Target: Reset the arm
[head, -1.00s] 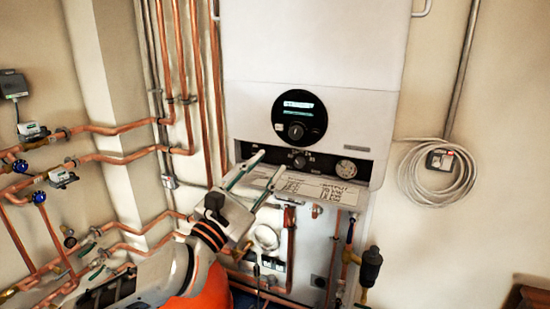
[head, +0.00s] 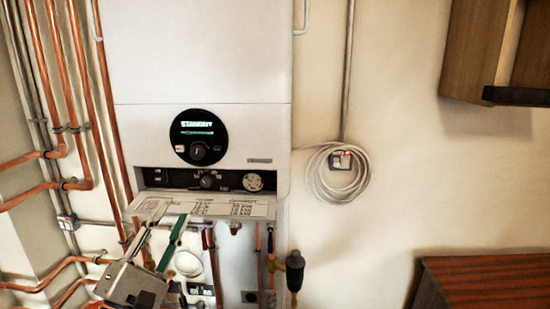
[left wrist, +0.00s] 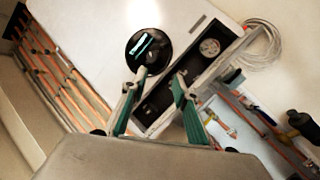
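My left gripper (head: 161,228) is low in the head view, in front of the lower edge of the white boiler (head: 200,60). Its two green-padded fingers are spread apart and point up towards the boiler's fold-down label flap (head: 205,206). Nothing is between them. In the left wrist view the gripper (left wrist: 157,82) is also open and empty, with the boiler's round dial (left wrist: 148,52) and black control strip (left wrist: 170,95) beyond the fingers. Whether a finger touches the flap cannot be told. My right gripper is not in view.
Copper pipes (head: 80,110) run along the left wall. Pipes and a black-handled valve (head: 294,268) hang below the boiler. A coiled grey cable (head: 336,174) is on the wall. A wooden cabinet (head: 472,50) is upper right, and a brown wooden top (head: 500,285) lower right. The wall between is bare.

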